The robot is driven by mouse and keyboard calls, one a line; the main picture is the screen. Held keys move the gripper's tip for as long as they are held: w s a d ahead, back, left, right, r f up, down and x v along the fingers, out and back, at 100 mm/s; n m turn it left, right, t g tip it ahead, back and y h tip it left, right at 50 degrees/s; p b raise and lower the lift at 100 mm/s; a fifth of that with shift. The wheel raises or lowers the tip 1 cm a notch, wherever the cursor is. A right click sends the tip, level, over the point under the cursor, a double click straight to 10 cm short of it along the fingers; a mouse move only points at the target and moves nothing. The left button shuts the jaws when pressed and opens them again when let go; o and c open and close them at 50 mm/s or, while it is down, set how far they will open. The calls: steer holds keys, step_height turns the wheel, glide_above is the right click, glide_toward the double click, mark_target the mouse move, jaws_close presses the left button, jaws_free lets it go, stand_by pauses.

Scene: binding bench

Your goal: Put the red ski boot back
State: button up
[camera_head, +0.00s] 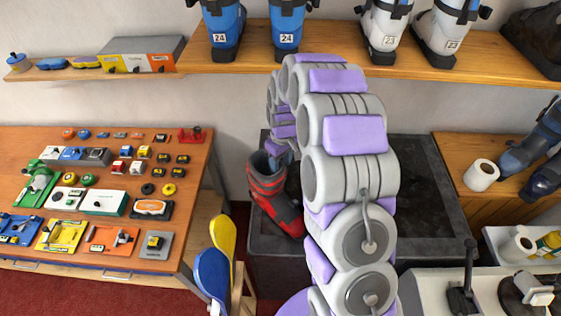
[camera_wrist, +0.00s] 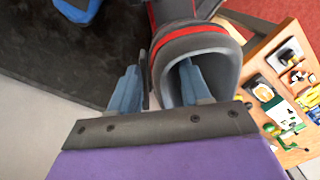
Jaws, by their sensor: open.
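The red ski boot (camera_head: 277,205), red with dark grey parts, stands upright near the left edge of the dark mat-topped bench (camera_head: 425,190). Its right side is partly hidden behind my arm in the head view. In the wrist view the boot's open cuff (camera_wrist: 195,45) fills the upper middle. My gripper (camera_wrist: 160,85) is open at the cuff. One finger is inside the boot's opening and the other is outside, with the cuff wall between them. I cannot tell whether either finger touches the wall.
A wooden shelf (camera_head: 255,60) holds blue boots (camera_head: 223,28) and white boots (camera_head: 385,28). A wooden table (camera_head: 130,262) with bindings stands left, beside blue and yellow skis (camera_head: 212,272). A wooden cabinet (camera_head: 455,150) stands right. A blue object (camera_wrist: 78,8) lies on the dark surface.

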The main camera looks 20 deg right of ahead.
steer(key=r, duration=1)
steer(key=shift+w+d+r+b, duration=0.1)
steer(key=shift+w+d+b, duration=0.1)
steer(key=shift+b, duration=0.2)
steer(key=s+a+r+m, duration=0.15)
steer(key=s+r, duration=0.25)
steer(key=s, duration=0.5)
steer(key=s+a+r+m, duration=0.1)
steer(key=s+a+r, duration=0.1)
steer(key=s+r, duration=0.5)
steer(key=s+f+m, duration=0.1)
steer(key=s, duration=1)
steer(key=s+f+m+g, duration=0.1)
steer(key=s+f+m, duration=0.1)
steer(key=s, duration=1)
steer(key=shift+d+f+g+h, duration=0.2)
steer(key=shift+f+g+h, duration=0.05)
steer(key=shift+g+h, duration=0.05)
step_height(320, 180, down, 14)
steer(key=b, duration=1.3)
steer(key=shift+r+b, duration=0.2)
steer(key=shift+b, duration=0.15)
